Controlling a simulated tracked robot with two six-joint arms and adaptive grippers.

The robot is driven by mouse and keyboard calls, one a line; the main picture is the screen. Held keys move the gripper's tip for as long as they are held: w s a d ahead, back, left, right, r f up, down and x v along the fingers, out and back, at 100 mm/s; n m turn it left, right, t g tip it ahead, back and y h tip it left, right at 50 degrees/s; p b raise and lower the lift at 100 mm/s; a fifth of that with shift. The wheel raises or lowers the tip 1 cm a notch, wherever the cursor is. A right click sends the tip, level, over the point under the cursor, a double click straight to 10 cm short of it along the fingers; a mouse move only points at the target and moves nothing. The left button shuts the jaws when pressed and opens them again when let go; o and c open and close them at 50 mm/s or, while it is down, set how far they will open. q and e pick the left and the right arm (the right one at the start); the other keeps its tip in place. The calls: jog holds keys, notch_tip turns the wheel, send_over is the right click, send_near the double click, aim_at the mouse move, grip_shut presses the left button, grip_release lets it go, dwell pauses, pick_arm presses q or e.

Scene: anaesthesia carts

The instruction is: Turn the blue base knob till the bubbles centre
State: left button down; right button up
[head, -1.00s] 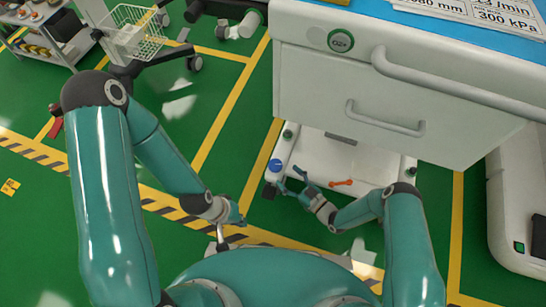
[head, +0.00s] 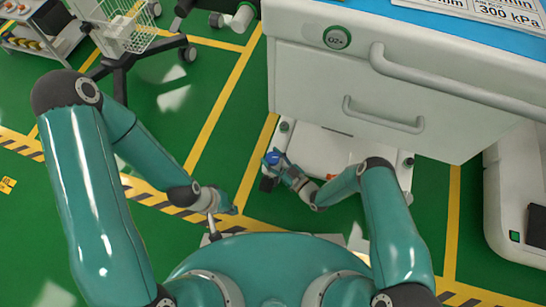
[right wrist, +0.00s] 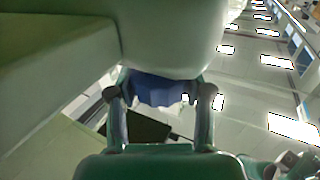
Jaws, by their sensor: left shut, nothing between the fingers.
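The blue knob (head: 273,158) is at the left front corner of the cart's white base (head: 318,150). My right gripper (head: 281,163) is at the knob, low in front of the cart. In the right wrist view the blue knob (right wrist: 160,90) lies between the two spread fingers (right wrist: 160,100); a narrow gap seems to show beside it, and I cannot tell whether either finger touches. My left gripper (head: 232,208) is shut and empty, low over the floor left of the base. I cannot make out any bubbles.
The cart's drawer front (head: 360,95) with its grey handles overhangs the base. An orange lever (head: 330,178) on the base is partly hidden by my right arm. A white machine (head: 500,210) stands at right, a wire basket (head: 130,25) at upper left. Green floor is free at left.

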jog(key=c, duration=0.5)
jog(key=shift+o, duration=0.2)
jog(key=shift+f+g+b, duration=0.2)
jog(key=shift+g+b, duration=0.1)
jog(key=shift+b, duration=0.25)
jog(key=shift+n+y+b, duration=0.3)
jog(key=shift+n+b, duration=0.05)
jog(key=shift+n, duration=0.05)
jog(key=shift+r, duration=0.2)
jog(key=o, duration=1.2)
jog(key=shift+s+d, duration=0.1)
